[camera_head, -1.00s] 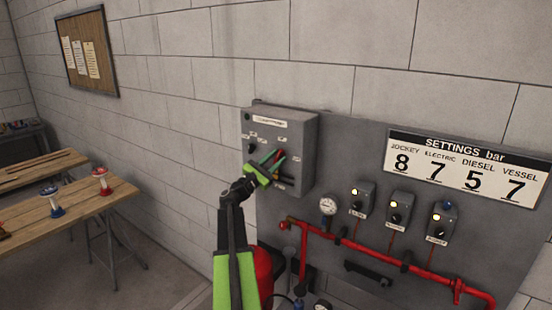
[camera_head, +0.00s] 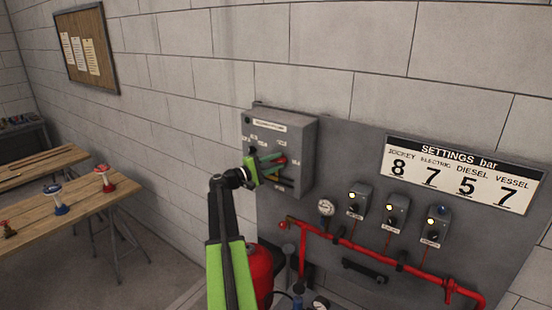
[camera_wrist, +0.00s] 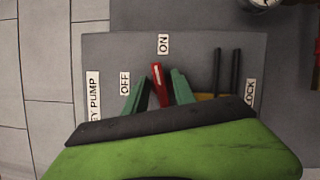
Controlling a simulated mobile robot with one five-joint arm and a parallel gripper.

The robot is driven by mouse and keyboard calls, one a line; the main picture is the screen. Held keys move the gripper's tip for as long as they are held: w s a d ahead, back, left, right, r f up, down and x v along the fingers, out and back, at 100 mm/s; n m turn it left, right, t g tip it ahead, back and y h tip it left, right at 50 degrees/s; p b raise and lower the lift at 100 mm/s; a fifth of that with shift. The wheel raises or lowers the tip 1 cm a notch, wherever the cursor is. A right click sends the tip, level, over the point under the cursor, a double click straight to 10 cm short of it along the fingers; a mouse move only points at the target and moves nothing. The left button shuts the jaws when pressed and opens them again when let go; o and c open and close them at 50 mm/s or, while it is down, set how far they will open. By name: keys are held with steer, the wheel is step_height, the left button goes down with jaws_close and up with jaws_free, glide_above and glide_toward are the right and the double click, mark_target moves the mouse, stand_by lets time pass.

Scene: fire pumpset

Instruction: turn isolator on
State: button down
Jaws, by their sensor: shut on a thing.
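The grey isolator panel (camera_head: 300,140) is on the wall board, with small white labels on its front. Its red handle (camera_wrist: 158,76) shows between the green fingers of my gripper (camera_wrist: 157,90) in the wrist view. The handle points close to the ON label (camera_wrist: 163,44), and the OFF label (camera_wrist: 125,83) is to its left. In the head view my gripper (camera_head: 272,163) reaches in from the left, shut on the red handle (camera_head: 282,160). The base of the handle is hidden behind my gripper.
Two dark bars (camera_wrist: 226,72) stand right of the handle, near a LOCK label. Red pipe (camera_head: 370,255), a gauge (camera_head: 326,207) and small control boxes (camera_head: 396,208) are below and right. A wooden table (camera_head: 80,205) with valves stands at left.

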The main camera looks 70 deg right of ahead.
steer(key=shift+r+m+y+p, duration=0.1)
steer(key=shift+m+y+p, duration=0.2)
steer(key=shift+m+p, duration=0.7)
steer(key=shift+m+t, duration=0.3)
steer(key=shift+m, duration=0.1)
steer(key=c, duration=1.4)
jaws_free()
steer(key=shift+c, duration=0.2)
steer(key=v, duration=1.7)
steer(key=shift+w, duration=0.2)
